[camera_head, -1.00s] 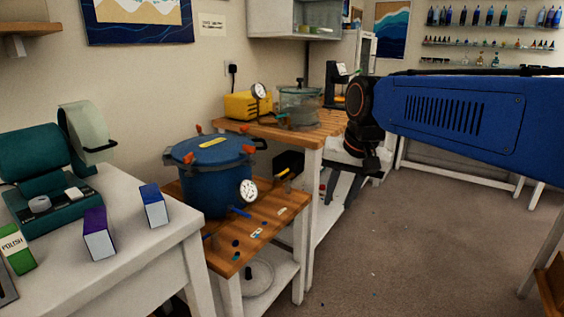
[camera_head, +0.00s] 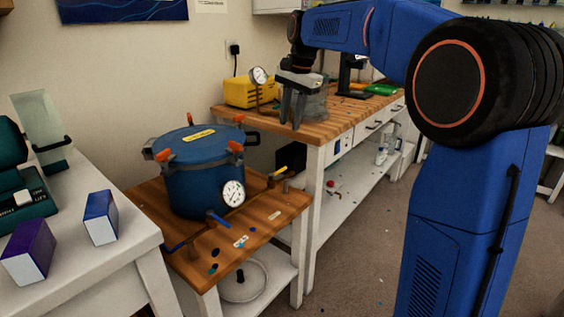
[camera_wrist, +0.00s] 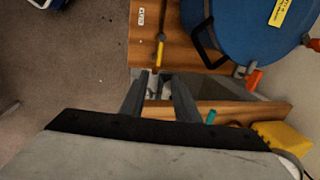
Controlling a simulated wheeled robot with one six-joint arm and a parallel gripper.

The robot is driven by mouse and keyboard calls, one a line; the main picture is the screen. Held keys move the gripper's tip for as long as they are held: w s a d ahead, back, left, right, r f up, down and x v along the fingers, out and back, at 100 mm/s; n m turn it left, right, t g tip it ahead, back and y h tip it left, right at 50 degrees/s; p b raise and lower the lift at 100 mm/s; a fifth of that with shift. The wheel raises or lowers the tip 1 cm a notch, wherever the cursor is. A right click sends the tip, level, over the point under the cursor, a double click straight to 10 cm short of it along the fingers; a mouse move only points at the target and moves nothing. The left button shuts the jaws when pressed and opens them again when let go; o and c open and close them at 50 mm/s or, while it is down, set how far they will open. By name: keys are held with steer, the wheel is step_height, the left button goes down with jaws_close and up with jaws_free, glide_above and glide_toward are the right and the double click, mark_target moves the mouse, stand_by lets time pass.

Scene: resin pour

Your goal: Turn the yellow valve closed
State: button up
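The yellow valve (camera_head: 278,172) has a slim yellow handle at the right rear of the low wooden bench, beside the blue pressure pot (camera_head: 205,180). In the wrist view the yellow valve (camera_wrist: 160,50) lies beyond my fingertips, near the bench edge, and nothing touches it. My gripper (camera_head: 292,122) points down, above and behind the valve, in front of the higher bench's glass vessel. The wrist view shows my gripper (camera_wrist: 158,80) with its two fingers apart and nothing between them. A blue-handled valve (camera_head: 217,219) sits nearer, below the pot's gauge.
The higher wooden bench (camera_head: 330,127) carries a yellow pump (camera_head: 249,92) with a gauge and a clear vessel (camera_head: 314,105). A white table (camera_head: 90,262) with small boxes stands at left. Orange clamps (camera_head: 163,155) stick out around the pot lid.

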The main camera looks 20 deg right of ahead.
mark_target(282, 171)
steer(key=w+f, duration=0.1)
steer(key=f, duration=0.4)
steer(key=a+f, duration=0.1)
steer(key=f, duration=0.5)
steer(key=w+a+f, duration=0.1)
steer(key=f, duration=0.5)
steer(key=shift+w, duration=0.35)
jaws_close()
